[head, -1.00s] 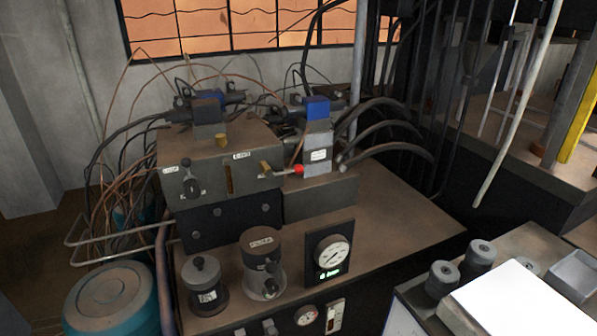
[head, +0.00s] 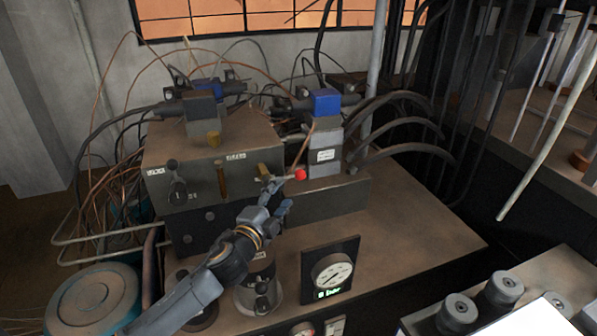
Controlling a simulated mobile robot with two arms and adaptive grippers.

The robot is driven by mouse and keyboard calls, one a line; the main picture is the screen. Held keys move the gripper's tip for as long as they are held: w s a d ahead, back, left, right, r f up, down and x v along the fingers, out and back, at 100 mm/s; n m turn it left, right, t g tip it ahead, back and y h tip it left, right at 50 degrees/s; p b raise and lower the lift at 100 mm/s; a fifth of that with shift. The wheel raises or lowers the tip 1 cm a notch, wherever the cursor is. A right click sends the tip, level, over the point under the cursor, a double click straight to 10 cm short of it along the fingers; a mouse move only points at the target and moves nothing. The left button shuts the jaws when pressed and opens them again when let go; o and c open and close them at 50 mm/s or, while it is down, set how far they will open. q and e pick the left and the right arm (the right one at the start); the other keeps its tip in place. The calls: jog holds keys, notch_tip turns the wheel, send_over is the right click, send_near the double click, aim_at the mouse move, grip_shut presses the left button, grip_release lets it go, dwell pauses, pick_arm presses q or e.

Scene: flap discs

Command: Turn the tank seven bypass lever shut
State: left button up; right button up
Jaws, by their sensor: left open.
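A lever with a red ball end (head: 300,174) sticks out to the right at the front of the valve block (head: 205,150). A dark lever (head: 176,183) hangs down at the block's left, and a brass lever (head: 222,180) stands near its middle. Small white labels sit above these two, too blurred to read, so I cannot tell which is the tank seven bypass. My left gripper (head: 279,192) is open in front of the block, just below and left of the red ball. I cannot tell whether it touches that lever. My right gripper is not in view.
A pressure gauge (head: 332,272) with a green readout stands on the bench. Dark knobbed cylinders (head: 260,287) stand beside it, partly behind my left arm. Hoses (head: 400,110) and wires crowd the back. The bench top (head: 415,235) at right is clear.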

aim_at(297, 178)
pick_arm(q)
jog(key=x, duration=0.4)
jog(key=shift+w+d+f, duration=0.15)
jog(key=shift+d+f, duration=0.05)
jog(key=shift+d, duration=0.1)
jog(key=x, duration=0.5)
jog(key=shift+w+f, duration=0.15)
jog(key=shift+w+d, duration=0.1)
jog(key=shift+w, duration=0.15)
jog(key=shift+w+d, duration=0.1)
jog(key=shift+w, duration=0.1)
jog(key=shift+c, duration=0.2)
jog(key=c, duration=0.7)
grip_shut()
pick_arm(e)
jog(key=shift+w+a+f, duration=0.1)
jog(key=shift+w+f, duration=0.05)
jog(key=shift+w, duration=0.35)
